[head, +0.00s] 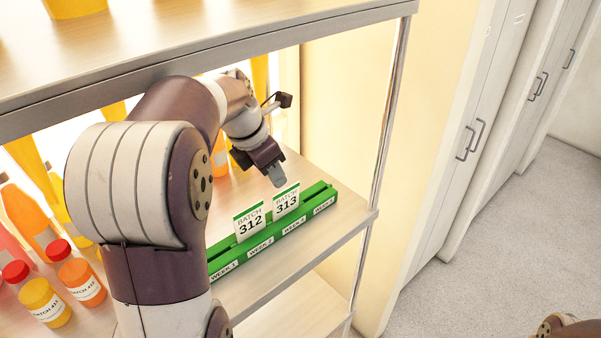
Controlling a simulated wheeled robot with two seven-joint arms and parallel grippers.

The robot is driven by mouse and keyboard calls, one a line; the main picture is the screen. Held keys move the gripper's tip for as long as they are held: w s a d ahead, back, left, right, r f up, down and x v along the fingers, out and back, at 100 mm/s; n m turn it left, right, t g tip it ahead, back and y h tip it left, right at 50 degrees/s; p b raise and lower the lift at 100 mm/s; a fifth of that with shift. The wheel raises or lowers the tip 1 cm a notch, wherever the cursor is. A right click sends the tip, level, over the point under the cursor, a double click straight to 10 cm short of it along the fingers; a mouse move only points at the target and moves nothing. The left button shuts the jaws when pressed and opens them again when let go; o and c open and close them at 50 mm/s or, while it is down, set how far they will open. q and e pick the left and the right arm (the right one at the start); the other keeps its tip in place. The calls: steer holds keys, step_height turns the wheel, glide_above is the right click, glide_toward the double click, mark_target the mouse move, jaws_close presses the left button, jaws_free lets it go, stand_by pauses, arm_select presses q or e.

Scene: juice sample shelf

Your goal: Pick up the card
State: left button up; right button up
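Two white cards with green top edges stand upright in a green rack (228,259) on the shelf. One card reads BATCH 312 (250,223). The other reads BATCH 313 (286,201) and stands to its right. The rack's front carries WEEK labels. My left gripper (277,176) points down just above and behind the BATCH 313 card, with a small gap visible between them. Its fingers overlap in this view, so their opening does not show. My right gripper is out of view.
Bottles with orange, yellow and red contents (82,282) stand on the left of the same shelf. An upper shelf board (200,40) hangs above my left arm. A metal post (388,115) bounds the shelf at the right. Cabinets (470,130) and open floor lie beyond.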

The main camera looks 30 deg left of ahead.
mark_target(286, 205)
arm_select(q)
steer(key=f+n+b, duration=0.1)
steer(key=b, duration=0.1)
steer(key=shift+s+f+b, duration=0.15)
steer(key=shift+f+b, duration=0.25)
steer(key=p+x, duration=0.1)
steer(key=x, duration=0.4)
steer(key=p+x, duration=0.1)
steer(key=x, duration=0.2)
steer(key=shift+w+p, duration=0.35)
steer(key=shift+w, duration=0.05)
steer(key=shift+d+f, duration=0.15)
steer(key=shift+f, duration=0.35)
steer(key=shift+w, duration=0.1)
jaws_close()
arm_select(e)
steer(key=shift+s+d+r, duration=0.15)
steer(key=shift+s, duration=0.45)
